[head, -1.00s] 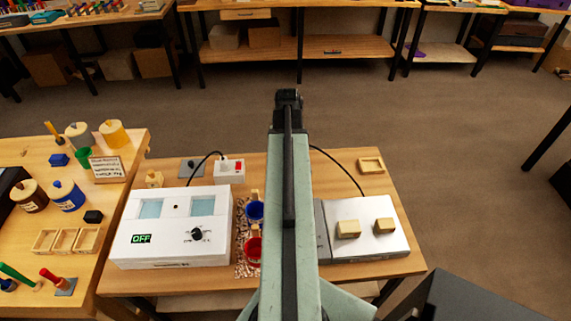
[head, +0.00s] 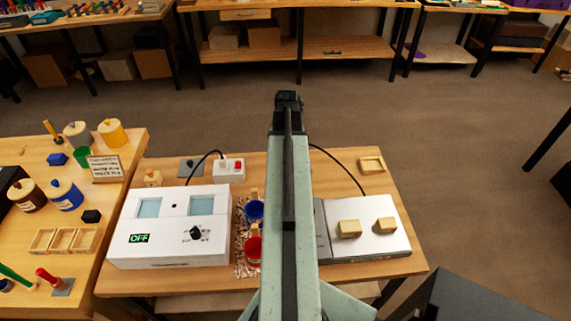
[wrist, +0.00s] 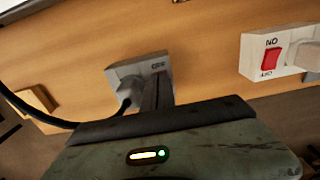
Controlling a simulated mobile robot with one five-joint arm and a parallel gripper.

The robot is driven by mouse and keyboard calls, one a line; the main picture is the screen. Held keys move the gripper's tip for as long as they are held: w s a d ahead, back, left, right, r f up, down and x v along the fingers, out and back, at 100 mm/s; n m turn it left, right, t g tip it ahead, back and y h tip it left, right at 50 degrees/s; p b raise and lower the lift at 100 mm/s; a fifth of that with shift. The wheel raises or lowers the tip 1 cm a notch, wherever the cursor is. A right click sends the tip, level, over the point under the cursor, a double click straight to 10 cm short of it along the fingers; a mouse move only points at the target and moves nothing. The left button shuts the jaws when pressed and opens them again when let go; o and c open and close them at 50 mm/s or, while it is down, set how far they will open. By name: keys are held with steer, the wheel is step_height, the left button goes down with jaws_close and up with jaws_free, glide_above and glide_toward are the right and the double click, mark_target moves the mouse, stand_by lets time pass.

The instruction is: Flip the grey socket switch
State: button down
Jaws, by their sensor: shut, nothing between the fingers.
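In the head view my arm hides the grey socket and the fingers; only the dark arm end shows.
A white socket with a red switch (wrist: 271,59) is right of the grey one in the wrist view; it also shows in the head view (head: 229,170). A white box reading OFF (head: 170,228), blue and red cups, and a white-topped device (head: 368,243) crowd the bench (head: 335,165).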

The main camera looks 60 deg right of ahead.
steer(key=shift+f, duration=0.2)
steer(key=shift+r, duration=0.1)
step_height(320, 180, up, 7)
steer(key=p, duration=0.6)
steer(key=shift+p, duration=0.4)
